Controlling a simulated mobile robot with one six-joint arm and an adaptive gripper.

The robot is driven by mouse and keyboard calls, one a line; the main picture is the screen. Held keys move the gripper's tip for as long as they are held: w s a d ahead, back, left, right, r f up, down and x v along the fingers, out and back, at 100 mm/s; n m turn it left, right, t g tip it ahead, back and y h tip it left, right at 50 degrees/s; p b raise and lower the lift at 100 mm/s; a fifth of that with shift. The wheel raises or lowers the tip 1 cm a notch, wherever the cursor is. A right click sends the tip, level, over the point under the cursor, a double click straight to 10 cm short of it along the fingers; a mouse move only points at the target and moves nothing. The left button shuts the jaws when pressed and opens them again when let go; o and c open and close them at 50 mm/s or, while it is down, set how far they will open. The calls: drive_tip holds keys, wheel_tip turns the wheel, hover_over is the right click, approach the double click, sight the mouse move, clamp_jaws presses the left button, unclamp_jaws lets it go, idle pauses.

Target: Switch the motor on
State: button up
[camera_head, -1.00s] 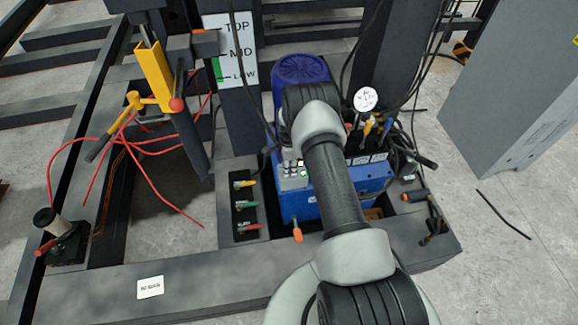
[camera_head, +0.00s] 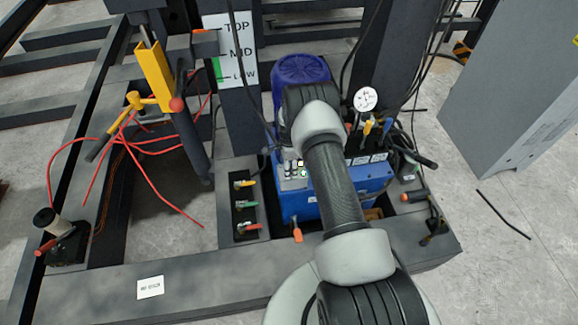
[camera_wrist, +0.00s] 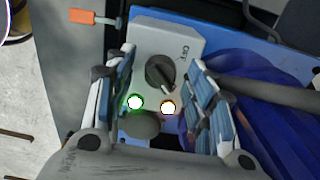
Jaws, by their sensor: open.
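A green lamp (camera_wrist: 135,102) and an amber lamp (camera_wrist: 168,107) glow below the knob. My gripper (camera_wrist: 161,70) is open, its two fingers on either side of the knob with gaps visible; whether they touch it I cannot tell. The blue motor (camera_wrist: 255,110) lies to the right.
An orange-handled lever (camera_wrist: 90,17) lies close to the box's upper left. In the head view, a panel of small coloured valves (camera_head: 244,205) stands left of the blue unit, a gauge (camera_head: 365,99) right, and a grey cabinet (camera_head: 510,90) farther right. Cables hang near the gauge.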

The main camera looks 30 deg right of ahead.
wheel_tip(320, 180, up, 12)
idle(0.4)
idle(0.4)
drive_tip(key=s+a+r+n+t, duration=0.1)
drive_tip(key=s+a+r+n, duration=0.2)
drive_tip(key=r, duration=0.7)
drive_tip(key=s+a+r+n, duration=0.3)
drive_tip(key=r+n, duration=0.1)
drive_tip(key=r, duration=0.5)
drive_tip(key=s+a+r+n+t, duration=0.1)
drive_tip(key=s+a+r+n, duration=0.2)
drive_tip(key=r, duration=0.7)
drive_tip(key=s+a+r+n+t, duration=0.1)
drive_tip(key=s+a+r+n, duration=0.1)
drive_tip(key=s, duration=0.6)
drive_tip(key=s+a+r+n, duration=0.2)
drive_tip(key=s+n, duration=0.3)
drive_tip(key=s, duration=0.3)
drive_tip(key=s+a+r+n+t, duration=0.1)
drive_tip(key=s+a+r+n, duration=0.1)
drive_tip(key=s, duration=0.7)
drive_tip(key=shift+a+r+n+t, duration=0.35)
drive_tip(key=shift+a+n, duration=0.4)
drive_tip(key=shift+n, duration=0.45)
